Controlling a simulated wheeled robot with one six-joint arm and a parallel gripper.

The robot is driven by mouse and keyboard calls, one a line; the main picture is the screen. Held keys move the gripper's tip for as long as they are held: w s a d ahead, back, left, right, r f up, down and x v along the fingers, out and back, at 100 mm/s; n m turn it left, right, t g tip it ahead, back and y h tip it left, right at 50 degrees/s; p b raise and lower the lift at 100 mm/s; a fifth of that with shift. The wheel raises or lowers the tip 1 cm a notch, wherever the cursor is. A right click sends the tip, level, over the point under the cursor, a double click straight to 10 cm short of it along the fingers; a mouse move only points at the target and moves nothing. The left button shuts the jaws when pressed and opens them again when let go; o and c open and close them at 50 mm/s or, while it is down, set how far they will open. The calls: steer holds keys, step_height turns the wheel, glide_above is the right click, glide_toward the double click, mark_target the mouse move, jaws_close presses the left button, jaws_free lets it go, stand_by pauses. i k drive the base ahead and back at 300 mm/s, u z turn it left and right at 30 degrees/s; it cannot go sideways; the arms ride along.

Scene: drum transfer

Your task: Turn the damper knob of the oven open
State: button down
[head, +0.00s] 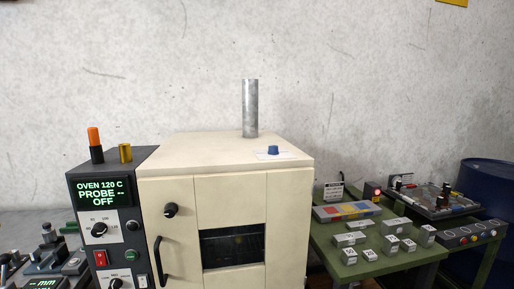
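The oven (225,160) is a cream-coloured cabinet with a flat top, standing in the middle of the head view. A small blue knob (273,150) sits on a white label plate (284,155) on the oven's top, to the right and in front of a grey metal flue pipe (250,108). The knob's pointer direction and the label's writing are too small to read. The oven's door carries a black round knob (171,210), a black handle (161,262) and a dark window (234,246). My gripper is not in view.
A dark control box (103,205) left of the oven reads "OVEN 120 C, PROBE --, OFF"; an orange-topped post (94,138) and a brass cylinder (125,153) stand on it. Right are a green table (374,266) with several labelled blocks and a blue drum (487,185).

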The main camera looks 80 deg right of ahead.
mark_target(273, 150)
steer(key=z, duration=5)
steer(key=i, duration=0.8)
steer(key=u, duration=2.15)
